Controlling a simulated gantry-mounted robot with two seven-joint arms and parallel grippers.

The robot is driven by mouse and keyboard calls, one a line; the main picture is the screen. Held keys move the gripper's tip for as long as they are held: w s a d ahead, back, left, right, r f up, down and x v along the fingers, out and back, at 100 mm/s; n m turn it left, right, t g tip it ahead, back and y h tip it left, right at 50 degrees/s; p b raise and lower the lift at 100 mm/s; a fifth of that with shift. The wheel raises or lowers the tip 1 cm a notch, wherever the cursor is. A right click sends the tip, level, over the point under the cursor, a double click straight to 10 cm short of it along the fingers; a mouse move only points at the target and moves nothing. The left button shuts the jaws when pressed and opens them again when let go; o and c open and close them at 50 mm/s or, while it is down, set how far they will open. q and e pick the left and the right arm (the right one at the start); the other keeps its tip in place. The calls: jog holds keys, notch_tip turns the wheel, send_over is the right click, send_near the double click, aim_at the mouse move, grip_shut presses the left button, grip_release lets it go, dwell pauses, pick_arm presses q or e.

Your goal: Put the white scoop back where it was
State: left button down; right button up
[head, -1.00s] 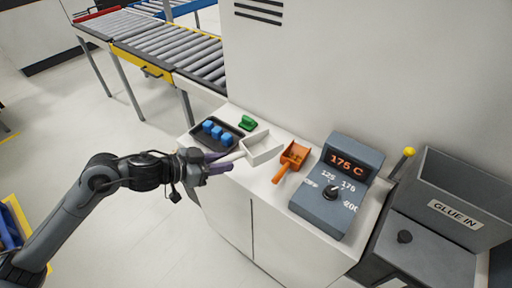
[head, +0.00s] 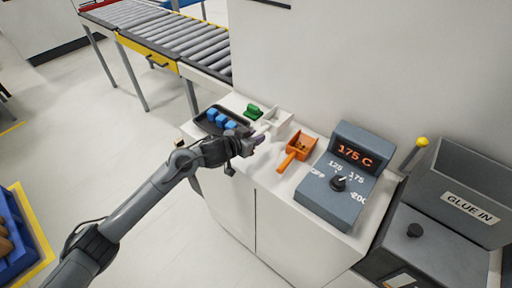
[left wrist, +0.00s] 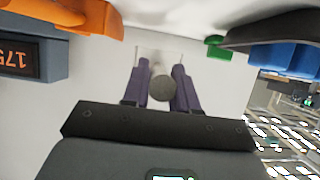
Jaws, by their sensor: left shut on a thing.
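The white scoop (head: 276,123) is at the back of the white cabinet top, between a green item and an orange scoop. My left gripper (head: 252,146) is shut on the scoop's handle, in front of its box-shaped bowl. In the left wrist view the two purple fingers (left wrist: 160,90) hold the handle's round grey end (left wrist: 162,88) between them, and the pale bowl (left wrist: 160,56) shows beyond. I cannot tell if the bowl touches the cabinet top. My right gripper is not in view.
The orange scoop (head: 297,148) lies close on the right, with the grey temperature box (head: 343,180) beyond it. A black tray (head: 203,124) with blue blocks (head: 222,120) and the green item (head: 253,111) are on the left. A wall (head: 330,70) rises behind.

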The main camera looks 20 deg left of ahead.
pick_arm(q)
jog(key=shift+f+b, duration=0.45)
jog(key=shift+f, duration=2.1)
jog(key=c, duration=0.9)
grip_release()
jog(key=shift+s+a+r, duration=0.15)
jog(key=shift+s+r, duration=0.15)
jog(key=shift+s, duration=0.05)
jog(key=p+v, duration=0.2)
jog(key=v, duration=0.9)
jog(key=s+d+f+n+g+y, duration=0.1)
jog(key=s+d+f+g+y, duration=0.3)
jog(key=s+f, duration=0.65)
jog(key=s+f+g, duration=0.1)
jog(key=s, duration=0.6)
jog(key=s+a+f+g, duration=0.1)
jog(key=s+g, duration=0.1)
jog(key=s, duration=0.5)
jog(key=s+f+g, duration=0.1)
jog(key=s, duration=0.6)
jog(key=shift+s+a+f+n+g, duration=0.1)
jog(key=shift+s+a+n+g, duration=0.2)
jog(key=shift+s+a+n, duration=0.1)
